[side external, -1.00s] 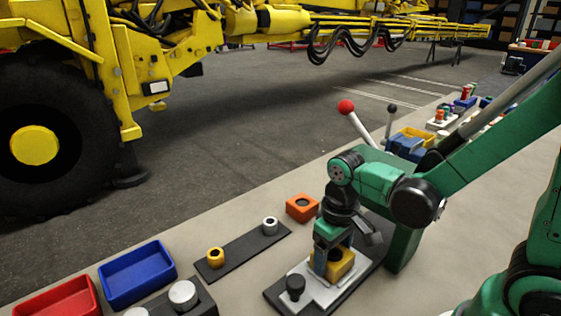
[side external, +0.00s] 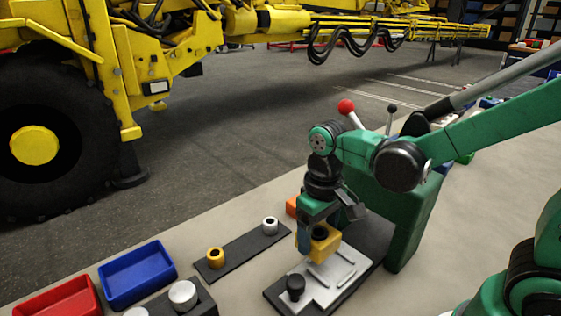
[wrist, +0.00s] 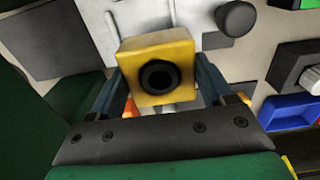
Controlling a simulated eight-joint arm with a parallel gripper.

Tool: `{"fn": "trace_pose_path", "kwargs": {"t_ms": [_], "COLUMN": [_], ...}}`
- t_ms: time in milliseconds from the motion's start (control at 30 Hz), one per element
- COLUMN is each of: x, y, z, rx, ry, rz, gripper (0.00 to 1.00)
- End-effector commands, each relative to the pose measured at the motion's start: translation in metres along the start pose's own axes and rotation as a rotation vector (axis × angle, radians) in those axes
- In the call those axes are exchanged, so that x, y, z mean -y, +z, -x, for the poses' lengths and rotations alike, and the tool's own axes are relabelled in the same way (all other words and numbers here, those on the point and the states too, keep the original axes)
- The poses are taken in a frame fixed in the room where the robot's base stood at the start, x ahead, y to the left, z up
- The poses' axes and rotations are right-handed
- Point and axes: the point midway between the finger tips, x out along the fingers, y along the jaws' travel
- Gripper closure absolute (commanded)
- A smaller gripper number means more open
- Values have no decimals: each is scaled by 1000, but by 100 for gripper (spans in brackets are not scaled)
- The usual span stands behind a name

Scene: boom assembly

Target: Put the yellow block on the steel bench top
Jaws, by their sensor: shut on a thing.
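The yellow block (side external: 326,247) has a dark round hole in one face. My gripper (side external: 312,240) is shut on it and holds it above the silver plate of the fixture (side external: 335,287). In the wrist view the yellow block (wrist: 158,62) sits between the two blue-grey fingers of my gripper (wrist: 160,90), with the hole facing the camera. The steel bench top (side external: 230,217) is the pale grey surface under everything. Some of it is bare.
A black knob (side external: 295,287) stands on the fixture's front end. A dark strip (side external: 243,250) with a brass ring (side external: 215,257) and a silver ring (side external: 270,225) lies to the left. An orange block (side external: 291,206) is partly hidden behind my gripper. A blue tray (side external: 138,273) is farther left.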

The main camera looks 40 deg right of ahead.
Motion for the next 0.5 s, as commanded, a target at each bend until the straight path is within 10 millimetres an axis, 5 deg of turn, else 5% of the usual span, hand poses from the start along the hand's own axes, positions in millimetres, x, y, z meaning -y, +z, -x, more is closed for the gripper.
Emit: {"fn": "trace_pose_path", "kwargs": {"t_ms": [233, 500], "x": [42, 61], "y": [-48, -64], "z": [11, 7], "rx": [0, 0], "ry": [0, 0], "rz": [5, -1], "gripper": [77, 77]}}
